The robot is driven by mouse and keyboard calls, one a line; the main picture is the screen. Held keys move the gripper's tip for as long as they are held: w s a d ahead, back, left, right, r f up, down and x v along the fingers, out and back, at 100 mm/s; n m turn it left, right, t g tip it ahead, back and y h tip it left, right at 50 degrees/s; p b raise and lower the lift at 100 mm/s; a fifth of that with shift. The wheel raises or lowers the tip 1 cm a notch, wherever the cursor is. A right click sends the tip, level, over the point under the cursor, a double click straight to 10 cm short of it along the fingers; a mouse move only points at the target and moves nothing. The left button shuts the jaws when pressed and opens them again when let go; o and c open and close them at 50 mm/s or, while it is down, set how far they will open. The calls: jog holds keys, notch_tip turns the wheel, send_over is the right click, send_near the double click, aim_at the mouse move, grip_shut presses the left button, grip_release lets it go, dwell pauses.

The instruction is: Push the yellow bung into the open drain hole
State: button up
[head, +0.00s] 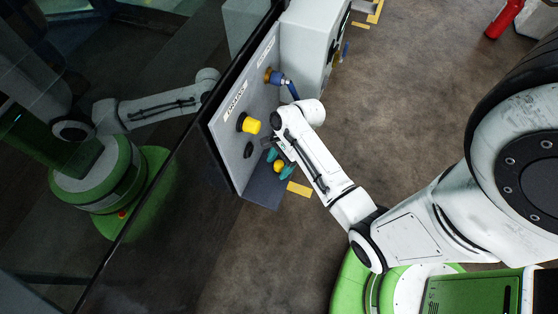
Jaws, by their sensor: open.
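An upright grey panel (230,128) carries a large yellow plug (250,124) seated in a black collar. Below it on the panel is a dark round opening (248,149), which looks like an open hole. A smaller yellow piece (278,167), which looks like the yellow bung, shows between the teal fingertips of my gripper (277,161). My gripper is open, to the right of the dark opening and apart from it. My arm partly hides the fingers. I cannot tell whether the fingertips touch the yellow piece or whether it rests on the shelf beneath.
A blue fitting with a hose (273,76) sits higher on the panel, beside a pale grey box (308,42). A dark shelf (262,188) juts out at the panel's foot. A dark glossy wall (165,190) stands left. The brown floor (400,110) is open to the right.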

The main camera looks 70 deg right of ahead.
aim_at(275, 165)
jog(key=c, duration=1.1)
jog(key=shift+r, duration=0.4)
notch_tip(275, 165, up, 2)
jog(key=shift+r, duration=0.2)
jog(key=s+d+r+p, duration=0.1)
jog(key=s+r, duration=0.2)
jog(key=s, duration=0.1)
jog(key=s+d+r+p, duration=0.1)
jog(key=s+r, duration=0.2)
jog(key=s, duration=0.2)
jog(key=s+d+r+p, duration=0.1)
jog(key=s+r, duration=0.2)
jog(key=s, duration=0.1)
jog(key=shift+s+d+r, duration=0.25)
jog(key=shift+d+r, duration=0.15)
